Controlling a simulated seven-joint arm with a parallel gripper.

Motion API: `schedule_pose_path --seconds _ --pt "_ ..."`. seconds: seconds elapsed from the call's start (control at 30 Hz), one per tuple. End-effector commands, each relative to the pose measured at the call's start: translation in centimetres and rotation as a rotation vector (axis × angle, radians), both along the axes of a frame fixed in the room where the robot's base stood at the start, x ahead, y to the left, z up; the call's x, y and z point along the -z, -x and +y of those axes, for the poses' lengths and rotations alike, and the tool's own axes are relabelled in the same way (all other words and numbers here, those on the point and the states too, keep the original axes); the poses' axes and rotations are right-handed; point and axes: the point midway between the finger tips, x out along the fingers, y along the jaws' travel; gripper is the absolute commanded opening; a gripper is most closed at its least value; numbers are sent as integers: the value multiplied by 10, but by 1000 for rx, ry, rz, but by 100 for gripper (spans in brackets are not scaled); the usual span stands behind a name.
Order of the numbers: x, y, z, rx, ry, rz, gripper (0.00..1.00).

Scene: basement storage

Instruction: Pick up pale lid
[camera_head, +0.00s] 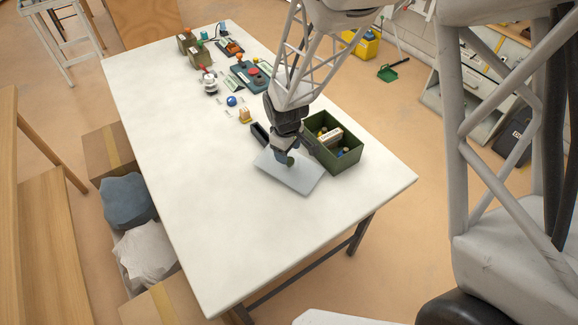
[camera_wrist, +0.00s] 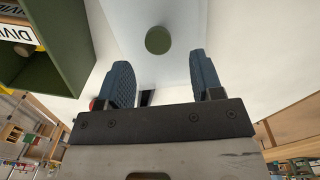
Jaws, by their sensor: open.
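The pale lid (camera_head: 303,183) is a flat, light grey-blue panel near the right end of the white table. Its round green knob (camera_wrist: 158,40) shows in the wrist view, on the lid's pale surface (camera_wrist: 178,14). My gripper (camera_head: 285,153) is over the lid at its knob side, pointing down and partly hiding it. In the wrist view my gripper (camera_wrist: 160,60) has its two blue fingers apart, with the knob beyond the tips, between their lines. The fingers hold nothing. The gap between fingers and knob is hard to judge.
A green box (camera_head: 352,170) with a labelled block and small items stands close right of my gripper. A dark object (camera_head: 260,134) lies just left of it. Several small items, including a blue ball (camera_head: 232,101), stand farther back. The table's near left part is clear.

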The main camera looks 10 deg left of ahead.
Motion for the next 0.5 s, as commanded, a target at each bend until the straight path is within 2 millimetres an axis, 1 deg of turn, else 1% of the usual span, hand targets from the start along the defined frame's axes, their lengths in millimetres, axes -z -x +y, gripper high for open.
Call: schedule_pose_path --seconds 0.3,0.5 --pt "1 0 0 0 0 0 60" --pt "10 0 -1 0 1 2 60"
